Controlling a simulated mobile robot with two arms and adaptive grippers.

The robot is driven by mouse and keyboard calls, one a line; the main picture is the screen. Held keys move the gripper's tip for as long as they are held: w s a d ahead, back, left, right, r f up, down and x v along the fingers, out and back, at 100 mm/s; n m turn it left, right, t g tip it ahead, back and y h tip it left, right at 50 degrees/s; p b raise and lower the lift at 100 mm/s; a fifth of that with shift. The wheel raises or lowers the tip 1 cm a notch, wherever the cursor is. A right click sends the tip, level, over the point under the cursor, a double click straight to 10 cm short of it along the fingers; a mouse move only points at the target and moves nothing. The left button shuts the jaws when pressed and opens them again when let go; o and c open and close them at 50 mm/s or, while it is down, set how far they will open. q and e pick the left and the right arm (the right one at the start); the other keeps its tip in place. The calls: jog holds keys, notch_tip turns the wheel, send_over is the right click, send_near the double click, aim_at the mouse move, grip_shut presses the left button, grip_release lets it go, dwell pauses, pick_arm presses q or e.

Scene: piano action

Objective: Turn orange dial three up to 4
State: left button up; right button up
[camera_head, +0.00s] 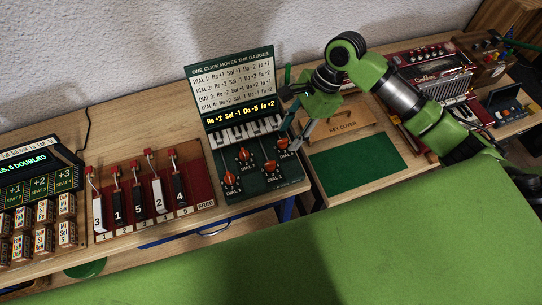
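A dark green dial box (255,190) stands on the bench with several orange dials. The upper right dial (282,143) is beside my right gripper (294,148). The lower right dial (270,167), upper left dial (243,154) and lower left dial (231,179) are apart from it. The dial labels and pointer settings are too small to read surely, so I cannot tell which is dial three. My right gripper points down, fingertips close to or touching the upper right dial; its finger gap is unclear. My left gripper is out of view.
Behind the dials stand piano keys (245,133) and a lit yellow readout (241,113) under a rules board (233,78). A red lever box (150,190) stands left. A wooden key cover tray (355,165) is close on the right. A red accordion (417,68) lies beyond.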

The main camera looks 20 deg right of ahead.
aim_at(271, 162)
jog(key=p+x, duration=0.2)
jog(key=x, duration=1)
jog(key=shift+s+a+p, duration=0.15)
jog(key=shift+a+p, duration=0.05)
jog(key=shift+p, duration=0.2)
jog(key=shift+a+f, duration=0.15)
jog(key=shift+f, duration=0.4)
grip_shut()
